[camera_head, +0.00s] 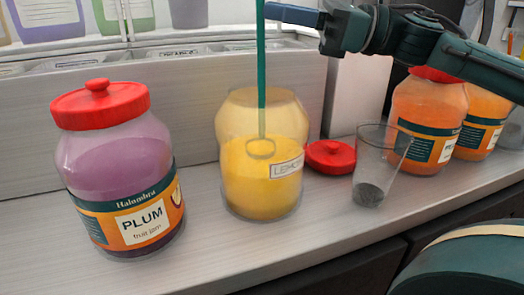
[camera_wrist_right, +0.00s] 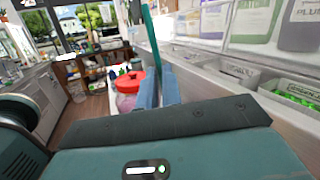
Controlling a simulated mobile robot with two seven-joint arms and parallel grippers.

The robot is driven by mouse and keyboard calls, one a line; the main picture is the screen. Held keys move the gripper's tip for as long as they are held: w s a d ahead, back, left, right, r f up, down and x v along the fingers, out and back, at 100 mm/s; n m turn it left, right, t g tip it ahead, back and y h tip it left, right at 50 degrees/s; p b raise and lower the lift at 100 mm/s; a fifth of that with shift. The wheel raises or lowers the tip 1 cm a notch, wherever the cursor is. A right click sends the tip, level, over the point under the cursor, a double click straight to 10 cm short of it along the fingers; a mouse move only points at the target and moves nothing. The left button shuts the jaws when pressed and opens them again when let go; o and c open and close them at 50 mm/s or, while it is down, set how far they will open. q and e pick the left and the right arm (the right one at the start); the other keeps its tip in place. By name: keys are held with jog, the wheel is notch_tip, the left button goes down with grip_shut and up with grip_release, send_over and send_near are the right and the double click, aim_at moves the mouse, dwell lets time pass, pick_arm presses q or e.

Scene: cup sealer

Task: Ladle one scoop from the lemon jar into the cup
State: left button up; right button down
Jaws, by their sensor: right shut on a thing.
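The lemon jar (camera_head: 262,190) stands open on the counter, filled about halfway with yellow contents; its label is partly visible. A ladle with a green handle (camera_head: 261,70) hangs upright into it, its bowl (camera_head: 261,148) at about the surface of the yellow; I cannot tell how full the bowl is. My right gripper (camera_head: 268,12) is shut on the handle high above the jar; the wrist view shows the handle (camera_wrist_right: 151,35) between the blue fingers (camera_wrist_right: 158,88). The clear cup (camera_head: 385,160) stands right of the jar, with a grey base and no yellow visible inside. My left gripper is not in view.
A red lid (camera_head: 330,156) lies between the lemon jar and the cup. A lidded plum jar (camera_head: 120,180) stands at left, and orange jars (camera_head: 428,115) stand behind the cup at right. A raised ledge with bins (camera_head: 90,62) runs along the back.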

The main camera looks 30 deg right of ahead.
pick_arm(q)
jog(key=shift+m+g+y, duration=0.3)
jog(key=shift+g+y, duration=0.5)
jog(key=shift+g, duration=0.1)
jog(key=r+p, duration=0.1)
jog(key=p, duration=0.3)
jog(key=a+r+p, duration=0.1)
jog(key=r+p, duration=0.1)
jog(key=p, duration=0.2)
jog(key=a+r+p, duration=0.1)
jog(key=p, duration=0.4)
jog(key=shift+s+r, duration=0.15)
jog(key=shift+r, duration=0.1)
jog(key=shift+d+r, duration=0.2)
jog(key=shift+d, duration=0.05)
dwell(0.5)
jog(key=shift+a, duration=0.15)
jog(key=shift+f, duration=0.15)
